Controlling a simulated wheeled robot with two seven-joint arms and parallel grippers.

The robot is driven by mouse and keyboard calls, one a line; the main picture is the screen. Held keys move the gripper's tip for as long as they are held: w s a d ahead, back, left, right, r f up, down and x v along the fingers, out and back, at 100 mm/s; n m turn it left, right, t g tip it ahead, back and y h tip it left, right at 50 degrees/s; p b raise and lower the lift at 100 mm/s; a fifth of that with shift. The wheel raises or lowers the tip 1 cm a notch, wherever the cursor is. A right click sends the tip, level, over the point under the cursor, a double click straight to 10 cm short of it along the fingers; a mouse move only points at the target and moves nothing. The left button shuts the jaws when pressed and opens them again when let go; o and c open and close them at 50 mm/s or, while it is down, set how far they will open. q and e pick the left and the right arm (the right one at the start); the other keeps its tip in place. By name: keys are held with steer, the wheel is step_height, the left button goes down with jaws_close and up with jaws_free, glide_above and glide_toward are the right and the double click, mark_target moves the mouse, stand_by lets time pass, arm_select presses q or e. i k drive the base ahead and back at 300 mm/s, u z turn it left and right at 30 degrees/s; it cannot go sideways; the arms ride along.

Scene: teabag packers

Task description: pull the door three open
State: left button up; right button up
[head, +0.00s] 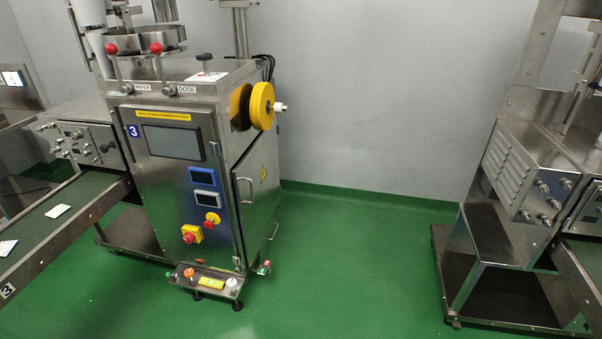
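The steel machine with a blue "3" label (133,131) stands left of centre in the head view. Its front panel (165,195) carries a dark screen, two small displays and round knobs. Its right side has a steel door (262,200) with a yellow warning sticker. A thin upright handle (246,191) sits near the door's front edge, and a second small handle (274,232) shows lower at the rear edge. The door looks closed, seen at a steep angle. Neither of my grippers is in view, and nothing is seen touching the machine.
A low button box (208,281) stands on the floor before the machine. A yellow reel (261,106) juts out above the door. A conveyor (60,222) runs at left. Another machine (500,220) stands at right. Green floor (345,260) between them is clear.

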mark_target(258, 187)
steer(key=u, duration=0.2)
steer(key=i, duration=1)
steer(key=u, duration=0.65)
